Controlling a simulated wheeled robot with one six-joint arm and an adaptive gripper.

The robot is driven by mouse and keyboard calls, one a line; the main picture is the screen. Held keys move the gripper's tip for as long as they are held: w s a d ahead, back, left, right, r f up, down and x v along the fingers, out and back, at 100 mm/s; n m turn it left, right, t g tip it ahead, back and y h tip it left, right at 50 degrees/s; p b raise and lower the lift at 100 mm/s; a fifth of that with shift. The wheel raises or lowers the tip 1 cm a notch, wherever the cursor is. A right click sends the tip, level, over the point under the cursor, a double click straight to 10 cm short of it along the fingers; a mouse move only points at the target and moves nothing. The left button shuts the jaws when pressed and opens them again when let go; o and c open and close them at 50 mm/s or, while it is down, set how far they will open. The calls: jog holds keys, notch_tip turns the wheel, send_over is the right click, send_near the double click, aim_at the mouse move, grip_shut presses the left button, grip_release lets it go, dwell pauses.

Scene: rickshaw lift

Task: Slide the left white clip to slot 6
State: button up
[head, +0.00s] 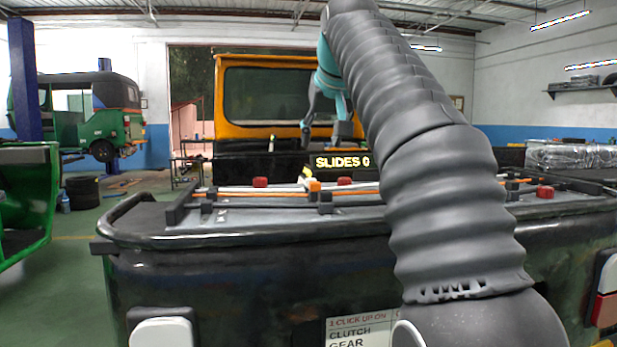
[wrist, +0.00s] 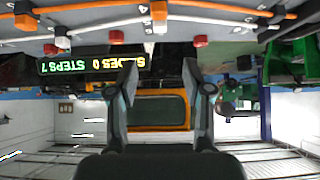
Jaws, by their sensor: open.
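My gripper (head: 325,129) is open and empty, raised above the far side of the dark bench. In the wrist view, which is upside down, its two fingers (wrist: 159,70) stand wide apart with nothing between them. Orange rods (wrist: 230,8) run along the grey bench top. Slot numbers are too small to read surely.
A lit display (head: 342,162) reads SLIDES 0; in the wrist view (wrist: 92,64) it also reads STEPS 7. Red blocks (head: 260,182) and black brackets (head: 180,203) stand along the bench top. My arm hides part of its right side. An orange-framed vehicle (head: 270,100) stands behind.

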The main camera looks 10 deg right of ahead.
aim_at(312, 179)
jog(key=x, duration=1.3)
jog(key=shift+w+f, duration=0.15)
jog(key=shift+w, duration=0.2)
grip_shut()
